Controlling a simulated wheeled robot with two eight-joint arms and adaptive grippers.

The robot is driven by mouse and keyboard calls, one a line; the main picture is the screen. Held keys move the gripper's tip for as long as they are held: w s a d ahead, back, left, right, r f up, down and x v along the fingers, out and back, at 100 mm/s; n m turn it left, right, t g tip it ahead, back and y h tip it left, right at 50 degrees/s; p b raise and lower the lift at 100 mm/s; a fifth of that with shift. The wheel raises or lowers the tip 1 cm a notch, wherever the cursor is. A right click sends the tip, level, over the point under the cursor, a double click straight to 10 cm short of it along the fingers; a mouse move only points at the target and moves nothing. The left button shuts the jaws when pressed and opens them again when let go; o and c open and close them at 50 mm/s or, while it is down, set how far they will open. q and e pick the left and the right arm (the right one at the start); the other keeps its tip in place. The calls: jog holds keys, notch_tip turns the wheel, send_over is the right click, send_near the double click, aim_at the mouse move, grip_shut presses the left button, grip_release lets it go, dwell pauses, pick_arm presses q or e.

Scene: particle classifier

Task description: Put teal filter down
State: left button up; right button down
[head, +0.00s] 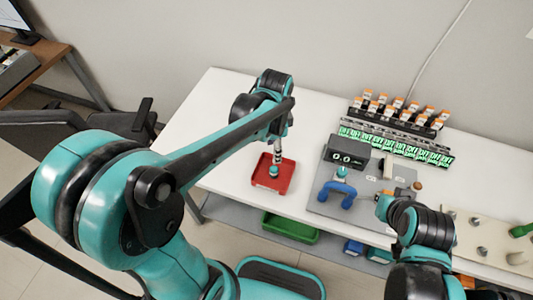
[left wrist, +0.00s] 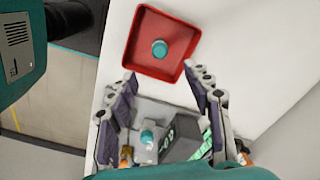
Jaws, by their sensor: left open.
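The teal filter (head: 273,171) sits in the red tray (head: 290,172) on the white table. It also shows in the left wrist view as a round teal piece (left wrist: 160,49) near the middle of the tray (left wrist: 136,38). My left gripper (head: 277,152) is over the tray's far side in the head view. In the left wrist view, the fingers of my left gripper (left wrist: 162,76) are spread and empty, with the filter lying beyond their tips, apart from them.
A dark device with a display (head: 347,152) and a blue U-shaped piece (head: 336,193) stand on a grey board right of the tray. Racks of orange-capped vials (head: 398,112) and green-marked pieces (head: 395,146) stand behind. A green bin (head: 290,228) is below. White table around the tray is clear.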

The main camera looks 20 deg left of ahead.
pick_arm(q)
jog(key=s+a+r+n+t, duration=0.2)
jog(key=s+n+t, duration=0.1)
jog(key=s+n, duration=0.2)
jog(key=s+a+r+n+t, duration=0.2)
jog(key=s+r+n+t, duration=0.1)
jog(key=s+n+t, duration=0.1)
jog(key=s+n, duration=0.1)
jog(key=n, duration=0.1)
jog(key=shift+a+r+n, duration=0.15)
jog(key=shift+a+n, duration=0.1)
jog(key=shift+n, duration=0.05)
